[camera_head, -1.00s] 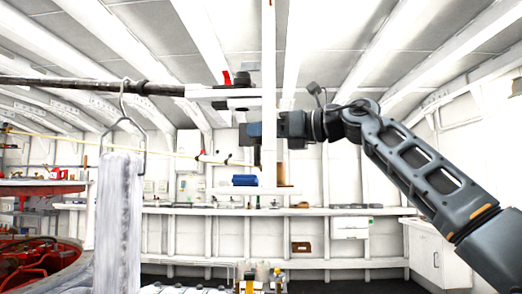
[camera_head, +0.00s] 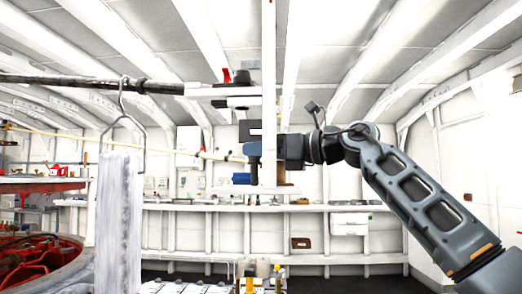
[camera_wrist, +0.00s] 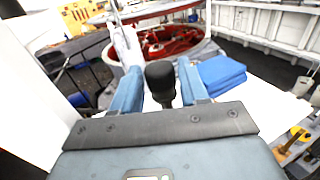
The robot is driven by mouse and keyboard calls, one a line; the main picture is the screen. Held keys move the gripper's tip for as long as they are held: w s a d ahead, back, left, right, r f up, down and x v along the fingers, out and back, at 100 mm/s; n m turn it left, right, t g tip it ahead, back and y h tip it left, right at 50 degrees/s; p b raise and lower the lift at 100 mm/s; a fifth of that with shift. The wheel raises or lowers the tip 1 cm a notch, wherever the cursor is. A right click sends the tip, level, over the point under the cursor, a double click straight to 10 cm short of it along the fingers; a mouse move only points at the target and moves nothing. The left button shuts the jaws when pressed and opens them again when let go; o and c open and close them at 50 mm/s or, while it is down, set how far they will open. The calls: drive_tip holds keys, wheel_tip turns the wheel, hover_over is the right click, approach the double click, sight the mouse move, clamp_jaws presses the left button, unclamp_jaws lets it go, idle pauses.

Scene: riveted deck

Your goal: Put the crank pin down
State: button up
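The crank pin (camera_wrist: 160,82) looks like a black, round-ended cylinder between my two blue fingers in the wrist view. My gripper (camera_wrist: 158,84) appears shut on it, with a finger close along each side.
Blue folded cloth (camera_wrist: 222,72) lies on the white surface right of my fingers. A grey-white cloth hangs from a wire hook (camera_head: 122,115) at left, under a dark horizontal bar (camera_head: 80,82). Red round machinery (camera_head: 45,255) stands lower left. A long bench (camera_head: 340,207) runs along the back wall.

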drive_tip(key=shift+o, duration=1.2)
drive_tip(key=shift+r, duration=0.15)
drive_tip(key=b+v, duration=0.2)
drive_tip(key=v, duration=1)
